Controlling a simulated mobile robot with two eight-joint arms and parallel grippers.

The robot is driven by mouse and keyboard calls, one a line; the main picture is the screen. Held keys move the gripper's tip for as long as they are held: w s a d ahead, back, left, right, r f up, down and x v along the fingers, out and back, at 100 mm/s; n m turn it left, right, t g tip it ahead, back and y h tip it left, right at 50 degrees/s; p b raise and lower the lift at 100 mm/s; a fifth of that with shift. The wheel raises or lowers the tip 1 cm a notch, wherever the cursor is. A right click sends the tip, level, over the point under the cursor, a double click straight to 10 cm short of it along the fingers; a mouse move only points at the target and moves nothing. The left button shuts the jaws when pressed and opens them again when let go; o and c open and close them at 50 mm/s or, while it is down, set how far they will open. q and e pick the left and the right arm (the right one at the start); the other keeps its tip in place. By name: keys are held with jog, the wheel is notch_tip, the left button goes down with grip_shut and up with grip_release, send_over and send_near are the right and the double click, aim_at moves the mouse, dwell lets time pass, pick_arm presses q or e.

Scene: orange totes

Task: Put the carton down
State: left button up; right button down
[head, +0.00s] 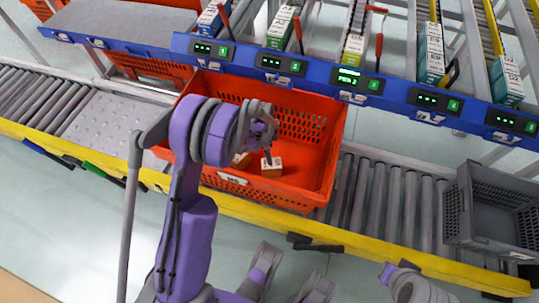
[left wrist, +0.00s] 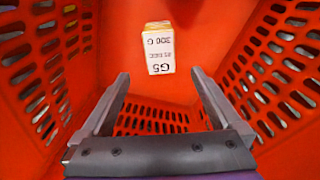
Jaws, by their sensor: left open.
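In the left wrist view the carton (left wrist: 159,48) shows a label reading G5 and 300 G, just beyond my fingertips. My left gripper (head: 267,155) reaches down into the tote above the carton. In the left wrist view its two fingers (left wrist: 162,78) are spread with nothing between them.
The tote stands on a roller conveyor with a yellow rail (head: 350,240). A grey crate (head: 492,215) stands at the right end. Behind is a blue shelf edge (head: 395,97) with lit displays and cartons in lanes above. Bare rollers (head: 385,195) lie between tote and crate.

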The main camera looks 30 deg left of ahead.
pick_arm(q)
jog(key=s+d+r+n+t, duration=0.1)
jog(key=s+d+r+n, duration=0.1)
jog(key=s+r, duration=0.3)
jog(key=s+d+r+n, duration=0.3)
jog(key=s+d+r, duration=0.1)
jog(key=r, duration=0.4)
jog(key=s+d+r+n+t+y, duration=0.1)
jog(key=s+d+r+n, duration=0.1)
jog(key=s+r, duration=0.4)
jog(key=shift+s+d+r+n+t, duration=0.15)
jog(key=shift+d+r+n+t, duration=0.25)
jog(key=shift+d, duration=0.35)
jog(key=s+d+n+t, duration=0.1)
jog(key=s+n, duration=0.2)
jog(key=s, duration=0.4)
jog(key=shift+s+d+r, duration=0.2)
jog(key=shift+d+r, duration=0.1)
jog(key=shift+d, duration=0.1)
